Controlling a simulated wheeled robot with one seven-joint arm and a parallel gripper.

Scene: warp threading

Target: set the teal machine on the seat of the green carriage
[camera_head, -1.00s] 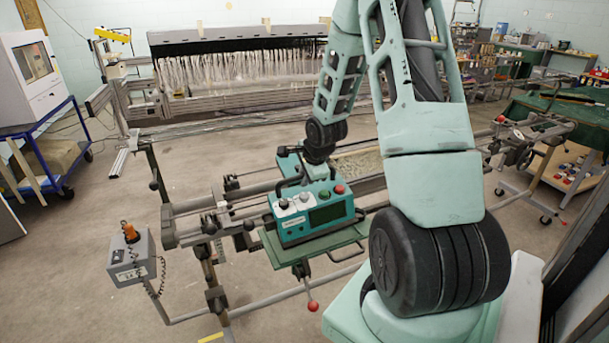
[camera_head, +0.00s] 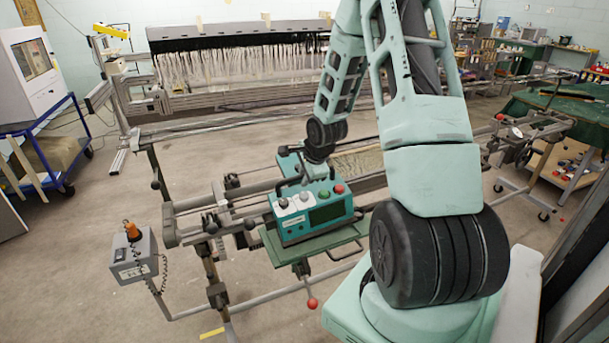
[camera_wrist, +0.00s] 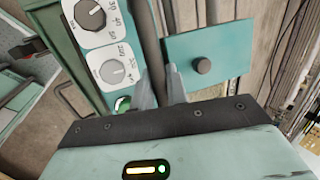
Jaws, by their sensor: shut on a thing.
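The teal machine (camera_head: 312,216) is a box with a screen, grey dials and red and green buttons, upright over the green carriage (camera_head: 330,242). Its base is at the green seat plate; I cannot tell whether it touches all along. My gripper (camera_wrist: 160,85) is shut on the machine's dark handle, which runs between the fingers in the wrist view. That view also shows the machine's dial panel (camera_wrist: 100,43) at upper left. In the head view my wrist hides part of the handle and the machine's far side.
The carriage sits on long metal rails (camera_head: 240,192). A red-knobbed lever (camera_head: 312,303) hangs below the carriage. A loom frame with white threads (camera_head: 240,72) stands behind. Open floor lies at left.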

